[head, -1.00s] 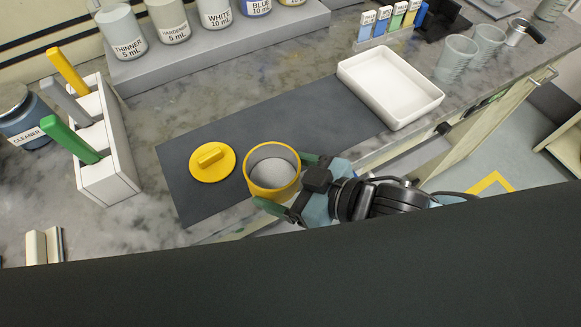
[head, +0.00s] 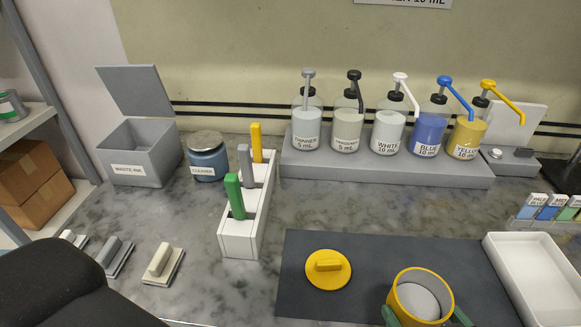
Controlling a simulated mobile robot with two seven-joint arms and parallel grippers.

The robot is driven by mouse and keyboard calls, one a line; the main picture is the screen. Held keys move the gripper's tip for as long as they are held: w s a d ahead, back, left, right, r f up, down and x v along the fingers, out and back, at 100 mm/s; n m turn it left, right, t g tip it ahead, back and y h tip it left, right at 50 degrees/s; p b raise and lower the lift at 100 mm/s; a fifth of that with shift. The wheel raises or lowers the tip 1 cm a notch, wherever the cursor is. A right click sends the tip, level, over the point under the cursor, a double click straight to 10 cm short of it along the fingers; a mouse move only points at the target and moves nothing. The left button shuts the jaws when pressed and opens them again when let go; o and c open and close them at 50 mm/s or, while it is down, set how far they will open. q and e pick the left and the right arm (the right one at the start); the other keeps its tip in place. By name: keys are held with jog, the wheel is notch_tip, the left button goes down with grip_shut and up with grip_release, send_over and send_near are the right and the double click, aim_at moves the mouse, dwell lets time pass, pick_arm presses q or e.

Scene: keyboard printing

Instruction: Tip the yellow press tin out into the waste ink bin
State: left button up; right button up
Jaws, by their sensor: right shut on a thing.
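The yellow press tin (head: 394,296) stands upright at the front of the dark mat, open at the top, with a pale grey surface inside. My right gripper (head: 424,318) is shut on it, green fingers on both sides of its lower wall; the rest of that gripper is below the picture. The tin's yellow lid (head: 328,270) lies on the mat to its left. The grey waste ink bin (head: 138,160) stands at the back left with its lid raised. My left gripper is not in view.
A white rack (head: 242,240) with green, grey and yellow handles and a cleaner jar (head: 208,158) stand between bin and mat. Pump bottles line a grey riser (head: 400,174) behind. A white tray (head: 540,280) is at right. Small blocks (head: 162,263) lie front left.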

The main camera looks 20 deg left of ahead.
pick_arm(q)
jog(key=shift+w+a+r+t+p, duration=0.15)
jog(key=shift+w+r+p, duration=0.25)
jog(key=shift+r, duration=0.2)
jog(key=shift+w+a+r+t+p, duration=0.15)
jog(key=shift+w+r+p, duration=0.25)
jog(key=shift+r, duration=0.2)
pick_arm(e)
jog(key=s+d+f+m+t+h, duration=0.1)
jog(key=d+f+m+h, duration=0.1)
jog(key=d, duration=0.5)
jog(key=s+d+f+m+t+h, duration=0.1)
jog(key=d+f+m+h, duration=0.1)
jog(key=d+m+h, duration=0.2)
jog(key=d+h, duration=0.1)
jog(key=d, duration=0.2)
